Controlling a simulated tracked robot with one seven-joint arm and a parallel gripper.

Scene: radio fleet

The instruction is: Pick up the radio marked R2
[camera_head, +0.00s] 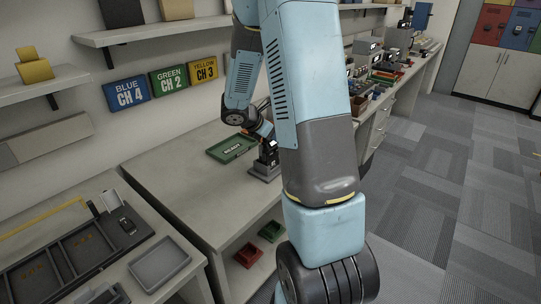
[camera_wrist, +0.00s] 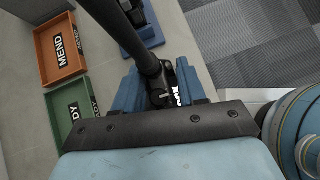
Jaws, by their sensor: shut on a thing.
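A black radio (camera_wrist: 158,92) with a long thick antenna is between the blue fingers of my gripper (camera_wrist: 160,88) in the wrist view. The gripper is shut on it. The white marking on the radio is partly covered and I cannot read it. In the head view my gripper (camera_head: 262,131) points down over the bench, just above a dark radio (camera_head: 267,154) at a small grey stand (camera_head: 264,172). My arm hides part of this spot. I cannot tell whether the radio is still seated in the stand.
A green tray marked READY (camera_head: 232,148) lies beside the stand. In the wrist view an orange tray marked MEND (camera_wrist: 60,86) lies beyond the green tray (camera_wrist: 56,118). Another blue stand (camera_wrist: 151,38) is near the antenna.

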